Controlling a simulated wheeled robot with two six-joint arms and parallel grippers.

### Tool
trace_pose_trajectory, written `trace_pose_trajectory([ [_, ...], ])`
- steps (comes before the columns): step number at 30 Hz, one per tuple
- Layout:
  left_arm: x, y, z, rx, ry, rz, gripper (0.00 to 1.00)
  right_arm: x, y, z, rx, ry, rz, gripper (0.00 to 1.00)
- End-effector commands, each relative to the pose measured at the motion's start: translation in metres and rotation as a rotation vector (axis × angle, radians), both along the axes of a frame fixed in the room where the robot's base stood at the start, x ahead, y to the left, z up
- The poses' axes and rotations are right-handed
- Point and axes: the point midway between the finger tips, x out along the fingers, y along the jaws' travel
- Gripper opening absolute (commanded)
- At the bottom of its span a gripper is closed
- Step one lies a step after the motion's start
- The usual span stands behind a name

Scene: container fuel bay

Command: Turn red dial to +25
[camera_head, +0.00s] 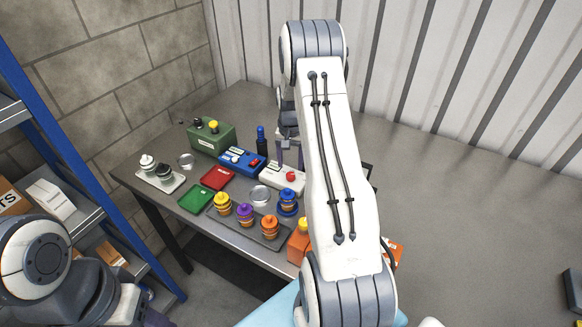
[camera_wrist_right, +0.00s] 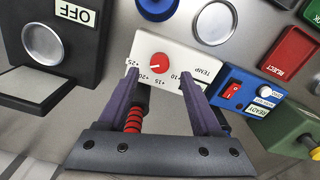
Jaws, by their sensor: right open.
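The red dial (camera_head: 290,176) sits on a white box (camera_head: 275,181) near the table's middle. In the right wrist view the dial (camera_wrist_right: 159,66) is on the white box's face (camera_wrist_right: 185,55), labelled TEMP with marks +10, +15, +20 and +25. Its pointer is too small to read surely. My right gripper (camera_wrist_right: 158,80) is open, its two purple fingers straddling the dial's side of the box, apart from the dial. In the head view my right gripper (camera_head: 290,145) is partly hidden by its arm. My left arm is at the lower left; its gripper is not seen.
A blue box with a red switch (camera_wrist_right: 236,92) stands beside the white box. A red ribbed thing (camera_wrist_right: 134,118) lies between the fingers. A dark OFF box (camera_wrist_right: 60,35) is on the left. A green box (camera_head: 212,136), red tray (camera_head: 217,178) and green tray (camera_head: 194,199) share the table.

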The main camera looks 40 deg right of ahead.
Motion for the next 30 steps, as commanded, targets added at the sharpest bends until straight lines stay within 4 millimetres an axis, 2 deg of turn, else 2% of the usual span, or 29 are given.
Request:
trace_pose_trajectory([
  [3, 0.0, 0.0, 0.01, 0.0, 0.0, -0.002, 0.5, -0.001, 0.001, -0.019, 0.002, 0.004, 0.0, 0.66],
  [9, 0.0, 0.0, 0.016, 0.0, 0.0, -0.003, 0.5, 0.0, 0.0, -0.04, 0.0, 0.0, -0.001, 0.66],
  [19, 0.0, 0.0, 0.016, 0.0, 0.0, -0.003, 0.5, 0.0, 0.0, -0.045, -0.001, -0.002, -0.002, 0.66],
  [20, 0.0, 0.0, 0.016, 0.0, 0.0, -0.003, 0.5, 0.0, 0.0, -0.045, 0.0, -0.001, -0.002, 0.59],
  [24, 0.0, 0.0, 0.016, 0.0, 0.0, -0.003, 0.5, 0.0, 0.0, -0.045, 0.0, -0.001, -0.002, 0.05],
  [25, 0.0, 0.0, 0.016, 0.0, 0.0, -0.003, 0.5, 0.0, 0.0, -0.045, 0.0, -0.001, -0.002, 0.0],
  [30, 0.0, 0.0, 0.011, 0.0, 0.0, -0.003, 0.5, 0.001, 0.0, -0.046, -0.001, -0.002, 0.031, 0.0],
])
